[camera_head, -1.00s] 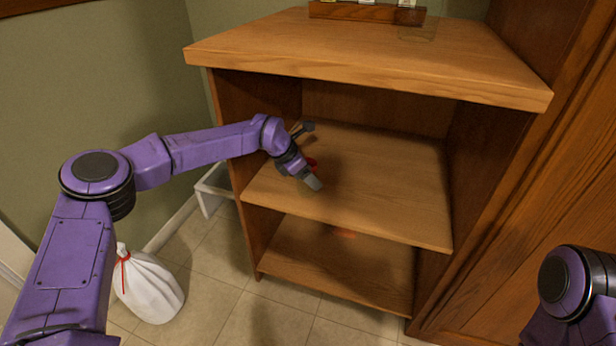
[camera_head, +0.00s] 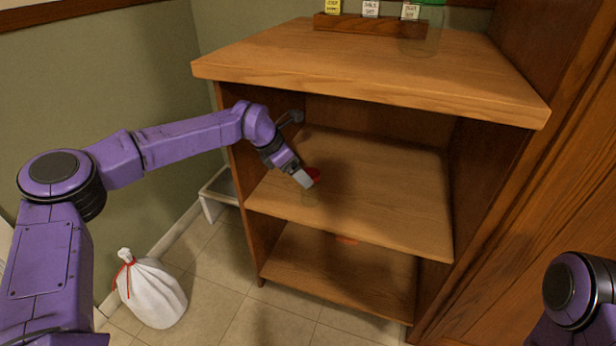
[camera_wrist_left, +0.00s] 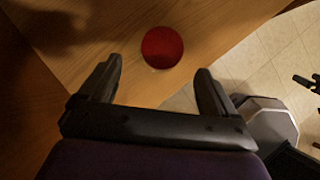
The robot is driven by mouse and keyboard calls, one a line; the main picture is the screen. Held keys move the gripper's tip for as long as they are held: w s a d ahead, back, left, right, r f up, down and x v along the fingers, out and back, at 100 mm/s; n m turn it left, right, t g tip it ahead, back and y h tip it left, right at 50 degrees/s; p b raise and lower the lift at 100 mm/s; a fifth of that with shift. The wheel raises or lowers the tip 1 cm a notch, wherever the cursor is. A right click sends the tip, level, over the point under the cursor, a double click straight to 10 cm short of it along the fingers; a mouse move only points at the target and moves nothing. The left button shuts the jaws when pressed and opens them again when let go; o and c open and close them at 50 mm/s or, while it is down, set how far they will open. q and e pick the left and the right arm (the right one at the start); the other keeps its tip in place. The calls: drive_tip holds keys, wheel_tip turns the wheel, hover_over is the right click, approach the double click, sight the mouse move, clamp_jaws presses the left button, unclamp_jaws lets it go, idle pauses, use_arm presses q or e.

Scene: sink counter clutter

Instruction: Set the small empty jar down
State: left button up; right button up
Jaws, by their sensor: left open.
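The small jar has a red lid (camera_head: 313,174) and a clear, faint body (camera_head: 310,197). It stands upright on the left part of the middle shelf (camera_head: 385,190), near its front edge. In the left wrist view the round red lid (camera_wrist_left: 162,47) lies just beyond my open fingertips, apart from both fingers. My left gripper (camera_head: 304,179) is open and beside the jar, partly covering it in the head view. It also shows in the left wrist view (camera_wrist_left: 158,75). Whether the jar is empty cannot be told. My right gripper is out of view.
The wooden top board (camera_head: 370,70) overhangs the shelf. On it are a rack of labelled containers (camera_head: 368,24) and a clear jar with a green lid (camera_head: 420,42). A white tied bag (camera_head: 152,292) sits on the tiled floor. The shelf's right part is clear.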

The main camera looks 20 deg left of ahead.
use_arm(q)
drive_tip(key=v, duration=0.4)
drive_tip(key=shift+r, duration=0.15)
